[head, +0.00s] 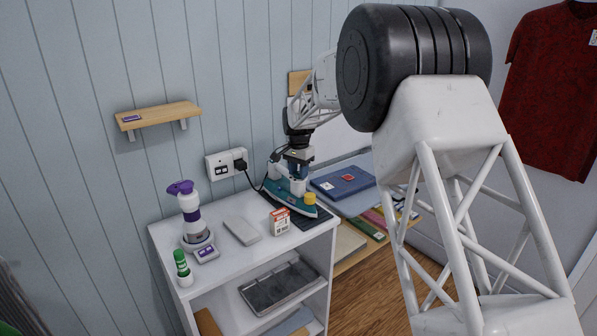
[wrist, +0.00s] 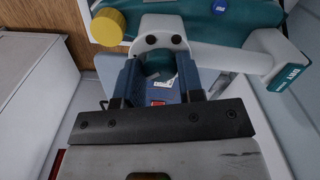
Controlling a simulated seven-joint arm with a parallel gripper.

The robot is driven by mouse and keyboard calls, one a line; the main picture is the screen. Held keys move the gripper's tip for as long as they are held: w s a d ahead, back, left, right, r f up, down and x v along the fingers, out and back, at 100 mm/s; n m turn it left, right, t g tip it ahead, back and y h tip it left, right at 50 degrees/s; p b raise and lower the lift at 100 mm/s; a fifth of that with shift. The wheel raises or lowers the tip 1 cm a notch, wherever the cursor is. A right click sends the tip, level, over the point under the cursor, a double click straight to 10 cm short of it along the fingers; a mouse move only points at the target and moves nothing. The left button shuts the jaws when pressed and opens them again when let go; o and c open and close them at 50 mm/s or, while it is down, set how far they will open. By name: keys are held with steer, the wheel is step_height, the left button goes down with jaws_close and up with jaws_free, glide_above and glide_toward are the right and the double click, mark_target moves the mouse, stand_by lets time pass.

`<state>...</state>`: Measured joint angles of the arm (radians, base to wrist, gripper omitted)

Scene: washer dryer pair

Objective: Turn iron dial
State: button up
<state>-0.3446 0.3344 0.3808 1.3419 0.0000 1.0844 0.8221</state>
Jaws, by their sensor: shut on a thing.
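A teal and white iron (head: 291,197) with a yellow knob (head: 310,198) stands on a dark pad at the right end of the white shelf unit. The yellow knob also shows at the upper left of the wrist view (wrist: 107,27). My gripper (head: 298,166) is over the iron, pointing down. In the wrist view, its two blue fingers (wrist: 160,66) stand either side of a dark teal rounded piece. I take this piece to be the iron's dial (wrist: 158,62). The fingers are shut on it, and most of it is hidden.
A red and white box (head: 280,220) stands close in front of the iron. A grey slab (head: 241,230), purple-topped bottle (head: 189,212) and green-capped bottle (head: 182,264) are farther left. A plug and cord (head: 243,168) are on the wall behind. A blue folder (head: 342,181) lies on the right.

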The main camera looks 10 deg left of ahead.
mark_target(298, 173)
steer(key=m, duration=0.4)
steer(key=shift+r+m, duration=0.1)
steer(key=shift+m, duration=1.9)
steer(key=o, duration=0.9)
steer(key=shift+o, duration=0.2)
steer(key=shift+r, duration=3.85)
